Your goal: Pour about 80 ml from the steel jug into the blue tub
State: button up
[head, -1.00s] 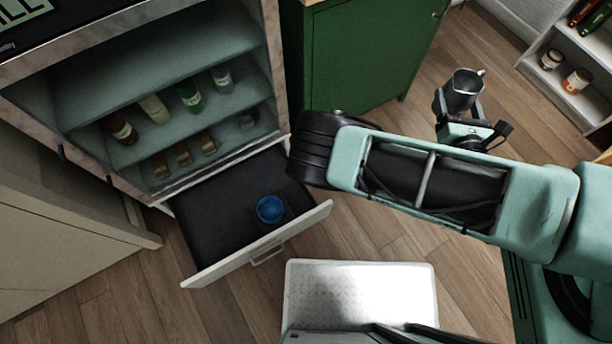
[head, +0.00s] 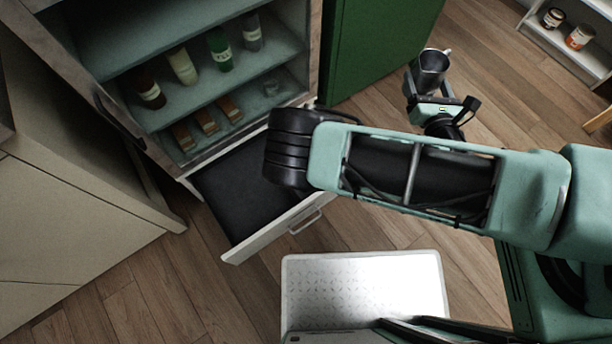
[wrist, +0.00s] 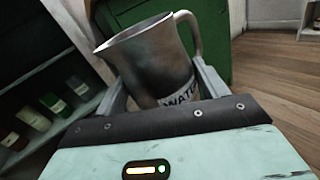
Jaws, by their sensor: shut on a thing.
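The steel jug (head: 431,68) is in my gripper (head: 426,92), upright or nearly so, above the floor to the right of the green cabinet. In the wrist view the jug (wrist: 158,62) sits between the two fingers of my gripper (wrist: 160,90), its handle to the right and a label reading "WATE" low on its side. Its contents cannot be seen. The blue tub does not show in either view now; my arm covers part of the open drawer (head: 232,200).
A shelf unit (head: 190,108) with several bottles stands above the open drawer. The green cabinet (head: 375,45) is right of it. A white perforated surface (head: 365,285) lies in front. A white shelf (head: 560,45) with jars is at top right. Wooden floor between is clear.

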jog(key=w+a+f+y+b, duration=0.1)
jog(key=w+a+f+b, duration=0.1)
jog(key=a+f+b, duration=0.4)
jog(key=w+a+f+n+y+b, duration=0.1)
jog(key=a+f+b, duration=0.5)
jog(key=f+b, duration=1)
jog(key=w+a+f+n+y+b, duration=0.1)
jog(key=w+a+f+b, duration=0.2)
jog(key=f+b, duration=0.9)
jog(key=a+b, duration=0.3)
jog(key=shift+a, duration=0.15)
jog(key=shift+s+r+n+b, duration=0.1)
jog(key=shift+n+b, duration=0.2)
jog(key=shift+b, duration=0.05)
jog(key=s+a+r+n+t+y+b, duration=0.2)
jog(key=r+n+y+b, duration=0.5)
jog(key=n, duration=0.5)
jog(key=s+t+b, duration=0.1)
jog(key=b, duration=0.1)
jog(key=shift+a+r+n+y+b, duration=0.2)
jog(key=shift+r+n+y+b, duration=0.1)
jog(key=shift+r+y+b, duration=0.1)
